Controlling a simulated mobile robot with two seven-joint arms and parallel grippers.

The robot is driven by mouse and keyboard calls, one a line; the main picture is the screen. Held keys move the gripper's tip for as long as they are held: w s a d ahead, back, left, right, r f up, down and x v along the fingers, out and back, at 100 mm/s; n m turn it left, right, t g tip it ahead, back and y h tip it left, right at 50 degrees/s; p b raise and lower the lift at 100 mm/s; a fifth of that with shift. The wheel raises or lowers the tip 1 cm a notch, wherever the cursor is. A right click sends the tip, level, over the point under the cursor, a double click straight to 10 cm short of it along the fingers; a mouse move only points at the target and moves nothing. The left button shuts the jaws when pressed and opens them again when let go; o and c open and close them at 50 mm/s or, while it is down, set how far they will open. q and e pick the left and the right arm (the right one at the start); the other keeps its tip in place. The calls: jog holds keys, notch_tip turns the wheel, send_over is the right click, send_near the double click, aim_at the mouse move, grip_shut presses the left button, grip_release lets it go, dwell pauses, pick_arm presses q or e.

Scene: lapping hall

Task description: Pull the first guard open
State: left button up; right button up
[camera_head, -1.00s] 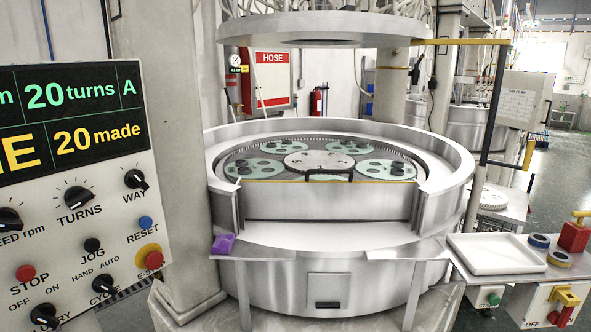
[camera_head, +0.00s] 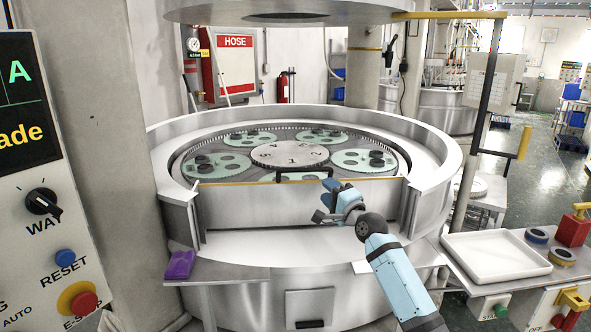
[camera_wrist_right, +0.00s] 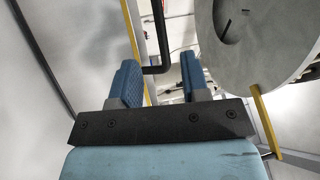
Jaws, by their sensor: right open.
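The first guard (camera_head: 255,208) is the grey metal panel at the front of the round lapping machine, with a yellow strip along its top edge. It stands closed between its side posts. Its black bar handle (camera_head: 303,172) is at the top middle. My right gripper (camera_head: 326,199) is open and empty in front of the guard, just below and right of the handle. In the right wrist view, the black handle (camera_wrist_right: 160,35) shows beyond and between the open blue fingers (camera_wrist_right: 161,75); I see no contact. My left gripper is not in view.
A control panel (camera_head: 45,230) stands close on the left. A purple cloth (camera_head: 180,264) lies on the front ledge. A white tray (camera_head: 495,257) sits on a side bench at right. A black post with a yellow arm (camera_head: 490,100) rises behind it. Geared carriers (camera_head: 290,153) lie inside the machine.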

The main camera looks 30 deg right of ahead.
aim_at(305, 170)
jog(key=w, duration=0.4)
jog(key=w+r+p, duration=0.1)
jog(key=w, duration=0.3)
jog(key=w+r, duration=0.1)
jog(key=w, duration=0.3)
jog(key=shift+w+p, duration=0.15)
jog(key=shift+p, duration=0.15)
grip_shut()
